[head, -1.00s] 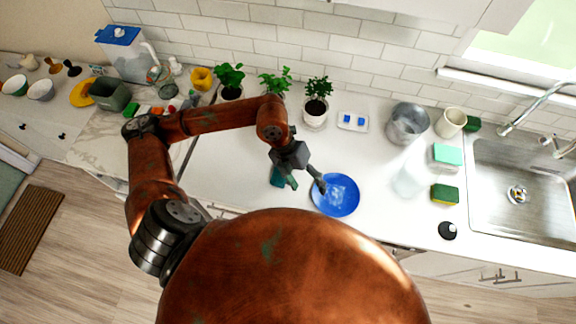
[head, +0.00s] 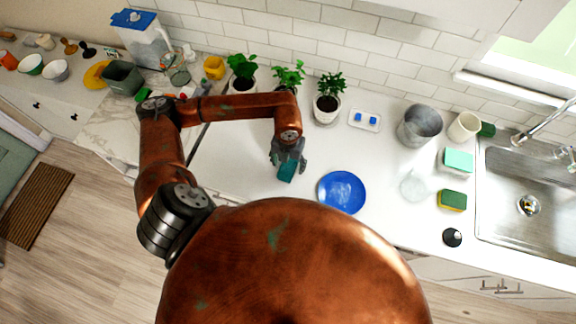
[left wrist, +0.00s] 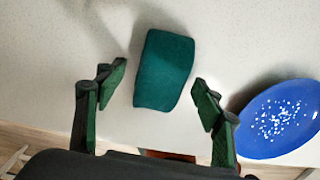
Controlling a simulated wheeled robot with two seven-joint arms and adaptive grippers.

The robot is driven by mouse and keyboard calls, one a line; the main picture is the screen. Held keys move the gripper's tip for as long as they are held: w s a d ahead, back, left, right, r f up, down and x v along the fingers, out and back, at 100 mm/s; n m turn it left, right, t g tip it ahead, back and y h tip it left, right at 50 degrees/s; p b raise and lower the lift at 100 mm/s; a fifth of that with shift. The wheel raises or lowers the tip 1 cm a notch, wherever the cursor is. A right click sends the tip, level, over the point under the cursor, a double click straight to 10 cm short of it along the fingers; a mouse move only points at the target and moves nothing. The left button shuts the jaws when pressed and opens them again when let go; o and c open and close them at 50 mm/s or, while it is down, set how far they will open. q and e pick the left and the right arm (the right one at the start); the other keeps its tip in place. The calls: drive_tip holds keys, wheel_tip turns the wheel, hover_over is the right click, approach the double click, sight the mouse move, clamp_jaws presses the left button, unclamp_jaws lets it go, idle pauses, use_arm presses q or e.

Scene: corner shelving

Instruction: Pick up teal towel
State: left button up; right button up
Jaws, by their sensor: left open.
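The teal towel (left wrist: 164,70) is a small folded block lying on the white counter. In the left wrist view it sits between and just beyond the two green-padded fingers of my left gripper (left wrist: 155,100). The fingers are open, with a gap to the towel on both sides. In the head view my left gripper (head: 288,163) is over the towel (head: 287,172), whose far part is hidden by the gripper. My right gripper is not in view.
A blue plate (head: 342,192) lies just right of the towel and also shows in the left wrist view (left wrist: 285,122). Potted plants (head: 328,97) stand behind along the wall. A clear glass (head: 413,186), sponges (head: 452,199) and a sink (head: 525,190) are farther right.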

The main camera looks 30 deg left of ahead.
sight(288, 164)
use_arm(q)
drive_tip(key=shift+c, duration=0.5)
drive_tip(key=c, duration=1)
drive_tip(key=shift+o, duration=0.2)
drive_tip(key=shift+r, duration=0.15)
drive_tip(key=shift+r, duration=0.25)
wheel_tip(288, 164, up, 2)
drive_tip(key=shift+r, duration=0.1)
drive_tip(key=s+r, duration=0.1)
drive_tip(key=s+d+r, duration=0.1)
drive_tip(key=r, duration=0.1)
drive_tip(key=s+d+r+b, duration=0.1)
drive_tip(key=r, duration=0.1)
drive_tip(key=shift+s+d, duration=0.1)
drive_tip(key=shift+s, duration=0.25)
drive_tip(key=s+d+r+b, duration=0.1)
drive_tip(key=s+d+r, duration=0.3)
drive_tip(key=s, duration=0.4)
drive_tip(key=shift+s+d+r, duration=0.25)
drive_tip(key=shift+s+r, duration=0.1)
drive_tip(key=shift+r, duration=0.15)
